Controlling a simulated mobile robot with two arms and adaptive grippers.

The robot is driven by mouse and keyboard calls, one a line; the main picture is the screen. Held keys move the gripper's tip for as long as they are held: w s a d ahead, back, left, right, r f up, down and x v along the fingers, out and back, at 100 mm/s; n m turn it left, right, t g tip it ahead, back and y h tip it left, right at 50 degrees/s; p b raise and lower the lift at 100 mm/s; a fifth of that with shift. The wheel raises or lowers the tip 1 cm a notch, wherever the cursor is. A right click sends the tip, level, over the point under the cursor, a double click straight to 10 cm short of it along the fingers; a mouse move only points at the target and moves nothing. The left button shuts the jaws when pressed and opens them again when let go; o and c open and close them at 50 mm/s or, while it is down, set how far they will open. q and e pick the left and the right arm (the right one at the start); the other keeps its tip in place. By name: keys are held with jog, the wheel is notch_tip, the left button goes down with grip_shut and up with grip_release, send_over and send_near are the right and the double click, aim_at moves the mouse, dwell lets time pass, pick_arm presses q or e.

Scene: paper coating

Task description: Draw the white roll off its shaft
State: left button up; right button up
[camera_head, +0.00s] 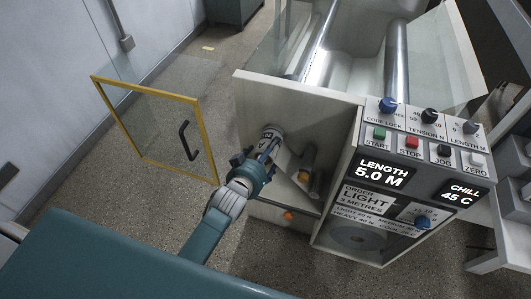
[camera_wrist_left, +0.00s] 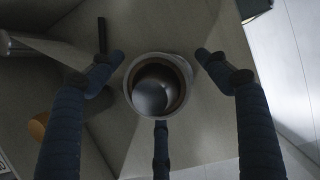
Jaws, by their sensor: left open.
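The white roll (camera_head: 271,131) sits on the side panel of the machine, partly hidden behind my left gripper (camera_head: 264,157). In the left wrist view the roll (camera_wrist_left: 187,68) is seen end-on as a pale ring around a dark, hollow-looking core. The fingers of my left gripper (camera_wrist_left: 158,62) are spread apart, one on each side of the roll and one below it, with gaps visible at the sides. The gripper is open. My right gripper is not in view.
A yellow-framed glass door (camera_head: 152,165) with a dark handle stands open left of the machine. A grey cylinder with an orange end (camera_head: 303,176) is right of my gripper. The control panel (camera_head: 392,170) reads 5.0 M. Floor is clear between door and machine.

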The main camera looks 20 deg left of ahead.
pick_arm(q)
jog(key=shift+s, duration=0.1)
jog(key=c, duration=1.1)
jog(key=shift+s+f+p, duration=0.15)
jog(key=shift+s+p, duration=0.2)
jog(key=shift+s, duration=0.25)
jog(key=shift+c, duration=0.2)
jog(key=shift+s+a+p, duration=0.1)
jog(key=shift+s+p, duration=0.35)
jog(key=shift+s, duration=0.65)
jog(key=s+p, duration=0.4)
jog(key=s, duration=0.7)
jog(key=shift+s+a, duration=0.15)
jog(key=shift+s, duration=0.1)
